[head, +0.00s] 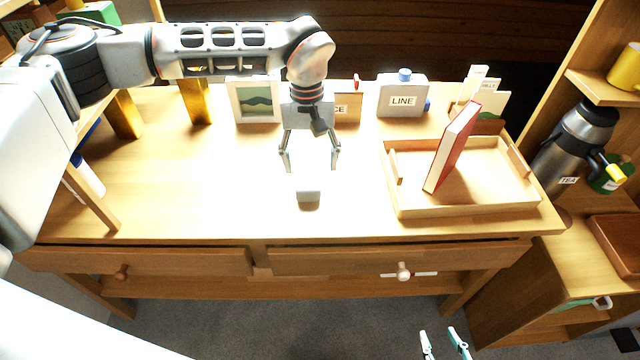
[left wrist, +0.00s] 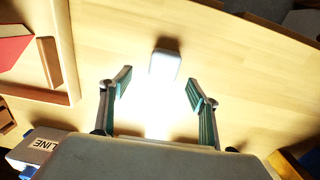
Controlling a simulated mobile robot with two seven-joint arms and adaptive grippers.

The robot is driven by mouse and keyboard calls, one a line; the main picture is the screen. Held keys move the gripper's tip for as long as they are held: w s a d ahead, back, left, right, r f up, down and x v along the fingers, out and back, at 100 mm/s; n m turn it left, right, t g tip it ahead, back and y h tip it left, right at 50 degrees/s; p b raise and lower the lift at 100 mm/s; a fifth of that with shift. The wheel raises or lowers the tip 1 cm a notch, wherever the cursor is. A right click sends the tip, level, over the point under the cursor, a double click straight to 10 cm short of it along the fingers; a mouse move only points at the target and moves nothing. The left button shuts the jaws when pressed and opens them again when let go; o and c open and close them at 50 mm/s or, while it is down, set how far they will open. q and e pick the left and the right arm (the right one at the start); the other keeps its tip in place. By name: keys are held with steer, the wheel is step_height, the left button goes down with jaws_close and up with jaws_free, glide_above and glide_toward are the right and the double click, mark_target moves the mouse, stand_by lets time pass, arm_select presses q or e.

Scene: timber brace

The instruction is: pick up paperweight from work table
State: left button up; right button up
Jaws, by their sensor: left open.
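The paperweight looks like a small pale grey-white block (head: 308,194) on the work table (head: 200,215), near its front edge. It also shows in the left wrist view (left wrist: 164,63), just beyond the fingertips and roughly centred between them. My left gripper (head: 310,166) is open and empty, pointing down behind the block in the head view. Its two fingers also show in the left wrist view (left wrist: 158,82), apart from the block. The gap in height between fingers and table is hard to tell. My right gripper (head: 442,340) is open and empty, low in front of the table.
A wooden tray (head: 465,210) with a leaning red book (head: 452,148) stands to the right. A framed picture (head: 256,100) and a container marked LINE (head: 402,98) stand at the back. Table around the block is clear. Drawers (head: 185,262) lie below the front edge.

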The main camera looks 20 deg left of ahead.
mark_target(308, 182)
arm_select(q)
steer(key=shift+w+a, duration=0.2)
steer(key=shift+a, duration=0.1)
steer(key=f, duration=0.5)
steer(key=s+f, duration=0.1)
steer(key=f, duration=0.1)
steer(key=shift+f, duration=0.25)
steer(key=c, duration=1.5)
